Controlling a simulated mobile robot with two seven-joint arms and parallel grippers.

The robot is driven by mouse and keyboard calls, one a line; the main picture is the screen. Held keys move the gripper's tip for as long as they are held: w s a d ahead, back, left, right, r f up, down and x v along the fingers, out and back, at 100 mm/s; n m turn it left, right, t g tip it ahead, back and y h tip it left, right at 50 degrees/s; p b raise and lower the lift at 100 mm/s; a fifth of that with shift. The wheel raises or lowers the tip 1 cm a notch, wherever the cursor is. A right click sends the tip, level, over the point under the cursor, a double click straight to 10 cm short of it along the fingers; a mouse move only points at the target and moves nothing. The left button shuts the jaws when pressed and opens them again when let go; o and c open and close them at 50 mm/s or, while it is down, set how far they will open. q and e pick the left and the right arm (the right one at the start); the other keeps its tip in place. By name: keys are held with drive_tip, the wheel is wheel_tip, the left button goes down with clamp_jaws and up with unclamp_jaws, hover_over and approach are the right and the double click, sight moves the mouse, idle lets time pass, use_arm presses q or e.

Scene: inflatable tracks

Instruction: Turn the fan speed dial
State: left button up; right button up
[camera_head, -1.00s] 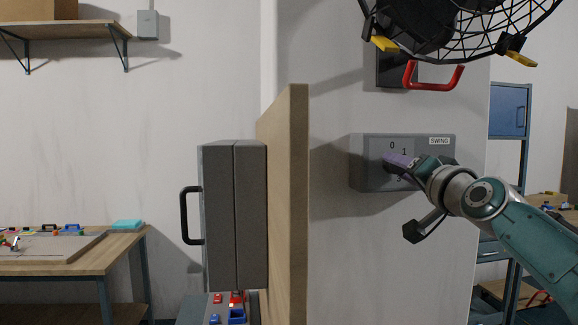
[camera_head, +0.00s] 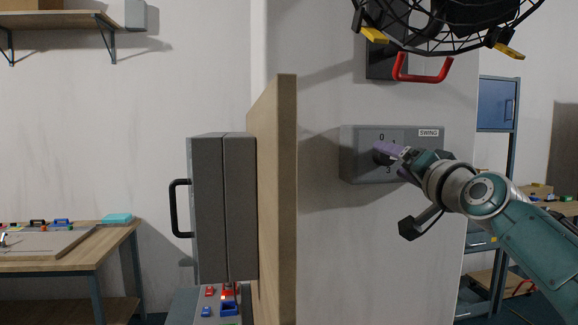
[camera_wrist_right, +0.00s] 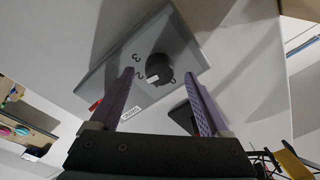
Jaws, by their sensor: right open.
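The fan speed dial is a dark round knob on a grey control box (camera_head: 355,150) fixed to the wall. In the head view the dial (camera_head: 380,157) is largely hidden by my right gripper (camera_head: 391,160). In the right wrist view the dial (camera_wrist_right: 159,67) shows a pale mark and sits between the purple fingertips of my open right gripper (camera_wrist_right: 158,76). Gaps show on both sides, so the fingers look apart from it. Numbers 0 and 3 show in the head view; 2 and 3 show in the wrist view. My left gripper is out of view.
A caged fan (camera_head: 450,25) with a red handle (camera_head: 423,79) hangs above the box. A wooden panel edge (camera_head: 286,200) and a grey case (camera_head: 207,210) stand left of it. A blue cabinet (camera_head: 497,103) is at the right.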

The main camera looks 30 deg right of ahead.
drive_tip(key=b+v, duration=0.1)
drive_tip(key=v, duration=0.7)
